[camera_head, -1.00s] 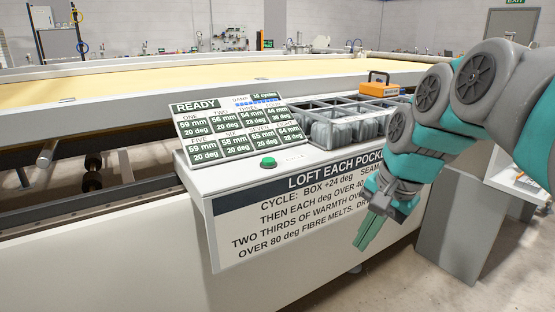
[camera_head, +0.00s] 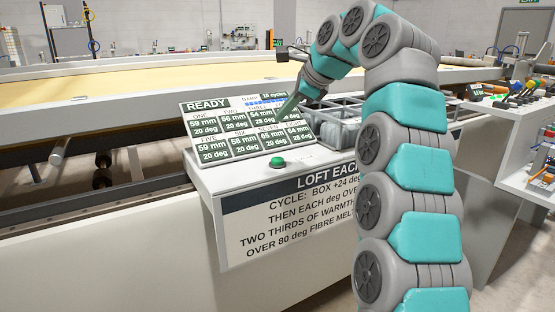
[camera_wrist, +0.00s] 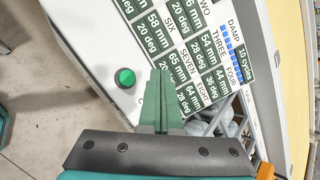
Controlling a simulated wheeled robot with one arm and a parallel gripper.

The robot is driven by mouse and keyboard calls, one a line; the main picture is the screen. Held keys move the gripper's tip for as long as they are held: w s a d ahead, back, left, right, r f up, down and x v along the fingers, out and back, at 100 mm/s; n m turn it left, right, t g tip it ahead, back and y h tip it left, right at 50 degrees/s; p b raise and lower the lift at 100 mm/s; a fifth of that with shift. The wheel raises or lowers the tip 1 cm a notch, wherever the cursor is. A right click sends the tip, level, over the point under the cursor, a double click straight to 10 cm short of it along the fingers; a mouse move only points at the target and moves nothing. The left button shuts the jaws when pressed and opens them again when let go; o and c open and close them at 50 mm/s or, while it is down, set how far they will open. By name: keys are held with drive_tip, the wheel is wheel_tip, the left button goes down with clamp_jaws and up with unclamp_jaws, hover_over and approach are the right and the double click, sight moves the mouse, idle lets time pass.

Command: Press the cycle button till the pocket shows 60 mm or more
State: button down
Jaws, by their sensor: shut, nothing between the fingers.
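The green cycle button (camera_head: 277,162) is on the light ledge below the display; it also shows in the wrist view (camera_wrist: 125,78). The display panel (camera_head: 230,131) reads READY. Pocket ONE shows 59 mm, TWO 56 mm, THREE 54 mm, FIVE 59 mm, SIX 58 mm, SEVEN 65 mm and EIGHT 64 mm. FOUR reads about 44 mm in the wrist view (camera_wrist: 213,80). My gripper (camera_head: 284,114) is shut and empty, with its green fingers over the panel's right part in the head view. In the wrist view, the fingertips (camera_wrist: 160,73) are right of the button, apart from it.
A black-framed bin rack (camera_head: 335,128) with grey contents stands right of the panel, partly behind my arm. A printed notice (camera_head: 290,215) is on the console front. The quilting bed (camera_head: 150,85) lies behind. A shelf with tools (camera_head: 510,110) is at right.

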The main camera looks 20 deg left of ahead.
sight(282, 160)
drive_tip(key=shift+a+r, duration=0.2)
drive_tip(key=shift+a, duration=0.1)
drive_tip(key=shift+f, duration=0.15)
drive_tip(key=shift+f, duration=1.8)
wheel_tip(282, 160, down, 3)
drive_tip(key=b, duration=0.2)
drive_tip(key=shift+r+b, duration=0.1)
drive_tip(key=shift+b, duration=0.2)
drive_tip(key=shift+f+b, duration=0.4)
drive_tip(key=shift+f, duration=0.7)
drive_tip(key=shift+f, duration=0.15)
drive_tip(key=shift+f, duration=0.25)
